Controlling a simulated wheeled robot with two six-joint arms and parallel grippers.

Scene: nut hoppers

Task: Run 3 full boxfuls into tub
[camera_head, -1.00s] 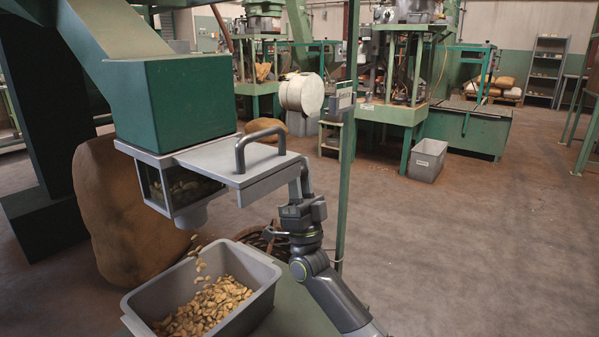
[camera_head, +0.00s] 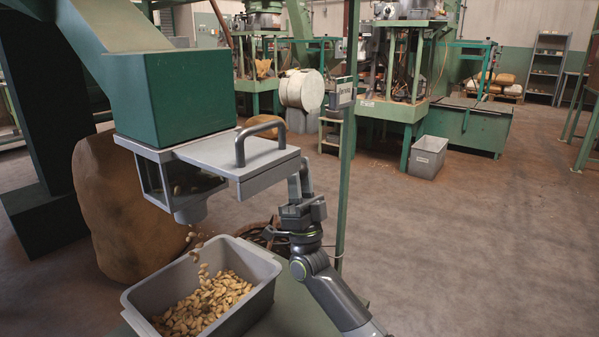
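The grey tub (camera_head: 262,290) stands on a green surface below the hopper, with a heap of pale nuts (camera_head: 205,302) in it. A few nuts (camera_head: 196,249) are in the air between the spout (camera_head: 190,212) and the tub. The clear-sided measuring box (camera_head: 153,182) under the green hopper (camera_head: 185,95) shows only a few nuts. My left gripper is out of view.
A large brown sack (camera_head: 115,215) stands behind the tub. A grey bin (camera_head: 427,158) stands farther back. The floor at right is clear.

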